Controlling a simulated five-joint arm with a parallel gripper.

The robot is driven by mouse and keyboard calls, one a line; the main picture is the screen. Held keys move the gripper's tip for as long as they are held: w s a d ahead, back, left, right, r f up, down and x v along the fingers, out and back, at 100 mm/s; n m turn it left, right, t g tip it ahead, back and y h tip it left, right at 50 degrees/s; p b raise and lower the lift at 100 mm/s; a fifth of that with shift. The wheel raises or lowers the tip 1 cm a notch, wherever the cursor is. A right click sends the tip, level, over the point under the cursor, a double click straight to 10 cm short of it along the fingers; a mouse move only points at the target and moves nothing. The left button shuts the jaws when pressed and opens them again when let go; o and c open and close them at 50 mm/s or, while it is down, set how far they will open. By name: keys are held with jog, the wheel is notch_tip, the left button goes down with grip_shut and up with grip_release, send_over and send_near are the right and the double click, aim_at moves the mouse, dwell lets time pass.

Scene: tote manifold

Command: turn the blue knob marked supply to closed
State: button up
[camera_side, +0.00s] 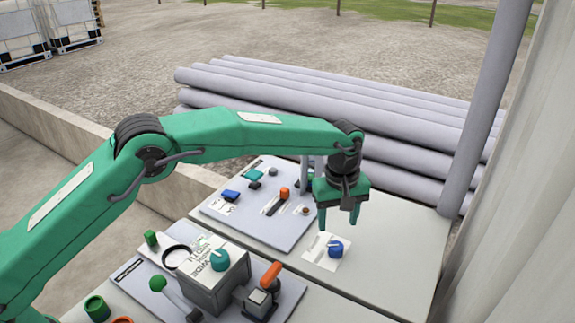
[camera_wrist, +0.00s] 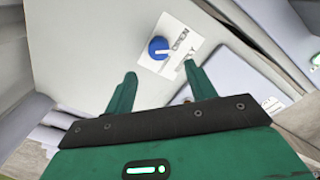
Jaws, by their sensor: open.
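The blue knob (camera_side: 335,248) is a round knob on a white label plate (camera_side: 318,252) on the grey table, right of the main panel. In the wrist view the blue knob (camera_wrist: 159,47) has a pale pointer line on it, and its plate (camera_wrist: 181,42) reads "OPEN" beside it, with other lettering partly hidden by a finger. My gripper (camera_side: 338,220) points down above and just behind the knob, not touching it. In the wrist view my gripper (camera_wrist: 158,82) has its two green fingers spread and empty, with the knob beyond their tips.
A panel (camera_side: 222,211) with blue, teal and orange controls lies left of the knob. A nearer panel (camera_side: 290,290) carries a grey box (camera_side: 215,285) with a teal knob, and an orange-handled valve (camera_side: 271,275). Grey pipes (camera_side: 400,150) lie behind. The table (camera_side: 395,270) right of the knob is clear.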

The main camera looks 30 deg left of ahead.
aim_at(336, 246)
jog(key=shift+d+f, duration=0.1)
jog(key=shift+f, duration=0.2)
jog(key=shift+f, duration=3.75)
jog(key=c, duration=1)
jog(key=shift+o, duration=0.2)
